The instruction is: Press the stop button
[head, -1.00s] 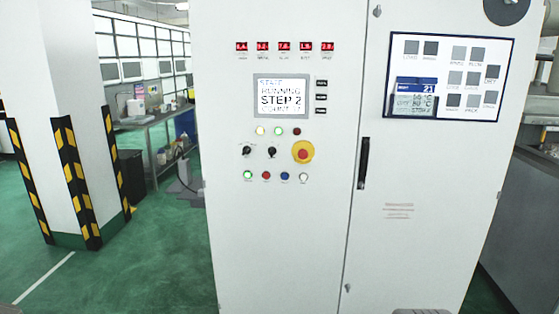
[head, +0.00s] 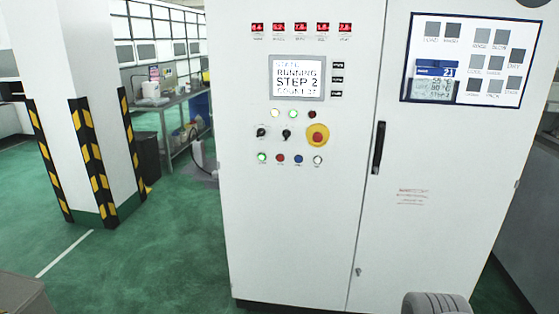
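The control panel is on the left door of a tall white cabinet (head: 290,230). Its bottom row holds a lit green button (head: 262,157), a red button (head: 280,158), a blue button (head: 298,159) and a white button (head: 318,160). Their labels are too small to read. Above the row, at its right, is a large red mushroom button on a yellow disc (head: 318,136). Two black selector knobs (head: 286,133) are left of it. The display (head: 298,77) reads RUNNING, STEP 2.
A black door handle (head: 379,148) is right of the panel. A framed board (head: 468,62) hangs on the right door. A striped pillar (head: 85,110) and a workbench (head: 180,101) are at left. Green floor between pillar and cabinet is open.

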